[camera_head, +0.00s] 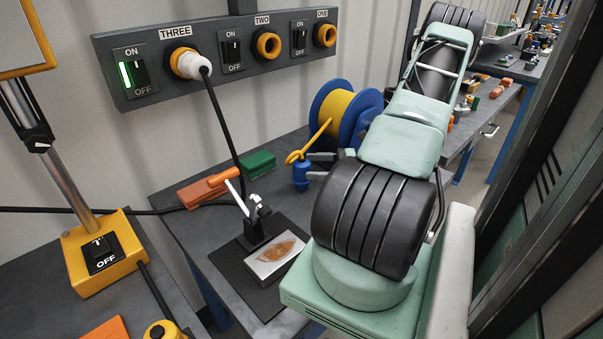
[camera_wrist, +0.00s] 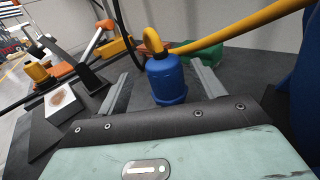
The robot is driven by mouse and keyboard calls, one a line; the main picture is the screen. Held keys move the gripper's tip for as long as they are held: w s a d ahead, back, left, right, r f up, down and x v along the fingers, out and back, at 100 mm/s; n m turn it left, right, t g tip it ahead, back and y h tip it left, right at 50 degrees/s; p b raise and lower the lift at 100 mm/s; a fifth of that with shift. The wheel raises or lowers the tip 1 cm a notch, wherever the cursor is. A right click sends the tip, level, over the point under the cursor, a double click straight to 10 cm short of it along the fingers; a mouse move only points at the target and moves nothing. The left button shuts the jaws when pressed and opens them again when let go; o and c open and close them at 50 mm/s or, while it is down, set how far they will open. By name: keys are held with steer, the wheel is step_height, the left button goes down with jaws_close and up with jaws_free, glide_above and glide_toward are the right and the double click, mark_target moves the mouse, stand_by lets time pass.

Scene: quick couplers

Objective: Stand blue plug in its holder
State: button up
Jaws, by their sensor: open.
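The blue plug (camera_head: 302,178) is upright on the grey bench, left of the blue reel, with a yellow hose (camera_head: 323,133) joined to its top. In the wrist view the blue plug (camera_wrist: 167,82) sits between the two grey fingers of my gripper (camera_wrist: 160,82). A gap shows on both sides of it, so my gripper is open around it and not clamped. In the head view my gripper (camera_head: 309,166) reaches in from the right at the plug. The plug's lower end is partly hidden in the wrist view, and I cannot make out a holder for it.
The blue reel (camera_head: 367,105) with yellow hose stands close behind my gripper. A green block (camera_head: 258,164) and an orange tool (camera_head: 208,187) lie to the left. A clamp fixture (camera_head: 256,225) and a metal block (camera_head: 276,258) are nearer. A black cable hangs from socket THREE.

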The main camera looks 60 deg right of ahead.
mark_target(302, 161)
steer(key=x, duration=0.4)
steer(key=shift+w+d+p, duration=0.1)
steer(key=shift+d+p, duration=0.1)
steer(key=shift+p, duration=0.1)
steer(key=c, duration=1.2)
steer(key=shift+r, duration=0.1)
step_height(302, 161, up, 18)
steer(key=shift+f+p, duration=0.1)
steer(key=shift+p, duration=0.3)
steer(key=o, duration=0.3)
